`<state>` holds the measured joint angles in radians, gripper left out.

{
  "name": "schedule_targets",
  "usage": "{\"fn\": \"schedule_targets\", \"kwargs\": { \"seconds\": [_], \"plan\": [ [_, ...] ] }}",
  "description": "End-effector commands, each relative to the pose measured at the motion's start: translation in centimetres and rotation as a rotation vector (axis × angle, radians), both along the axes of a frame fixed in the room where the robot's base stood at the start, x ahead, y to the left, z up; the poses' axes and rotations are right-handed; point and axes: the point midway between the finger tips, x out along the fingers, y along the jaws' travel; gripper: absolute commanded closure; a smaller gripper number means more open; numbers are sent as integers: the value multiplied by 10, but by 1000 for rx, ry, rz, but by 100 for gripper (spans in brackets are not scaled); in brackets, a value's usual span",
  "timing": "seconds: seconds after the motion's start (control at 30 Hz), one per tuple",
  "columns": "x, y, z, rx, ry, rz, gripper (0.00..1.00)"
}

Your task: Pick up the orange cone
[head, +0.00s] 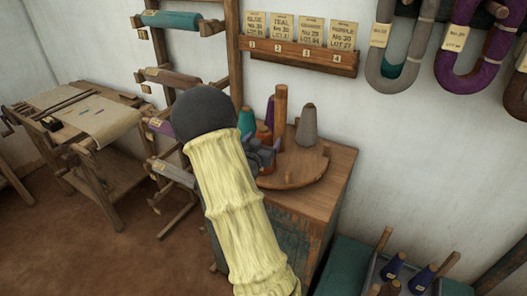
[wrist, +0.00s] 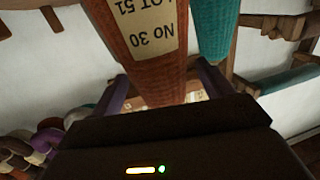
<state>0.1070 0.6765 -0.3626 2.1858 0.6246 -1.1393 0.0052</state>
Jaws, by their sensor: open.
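The orange cone (head: 264,132) stands on a round wooden board (head: 305,172) on top of a cabinet, partly hidden behind my gripper (head: 262,154) in the head view. In the wrist view, the orange cone (wrist: 150,55) fills the upper middle, upside down, with a paper label reading No 30, LOT 51. My gripper (wrist: 163,80) is open there, with one finger on either side of the cone's lower visible part. I cannot tell whether the fingers touch it.
A teal cone (head: 246,121) stands close beside the orange one and shows in the wrist view (wrist: 213,30). A wooden post (head: 280,115), a purple cone (head: 270,110) and a grey cone (head: 307,126) share the board. A labelled rack (head: 298,56) hangs above.

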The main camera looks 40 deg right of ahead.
Motion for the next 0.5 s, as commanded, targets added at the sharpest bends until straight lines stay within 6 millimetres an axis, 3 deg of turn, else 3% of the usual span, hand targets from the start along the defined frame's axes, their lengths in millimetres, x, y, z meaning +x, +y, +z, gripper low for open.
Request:
{"fn": "schedule_targets", "kwargs": {
  "seconds": [0.1, 0.5],
  "plan": [
    [6, -8, 0, 1, 1, 0, 21],
    [7, -7, -1, 0, 0, 4, 21]
  ]
}}
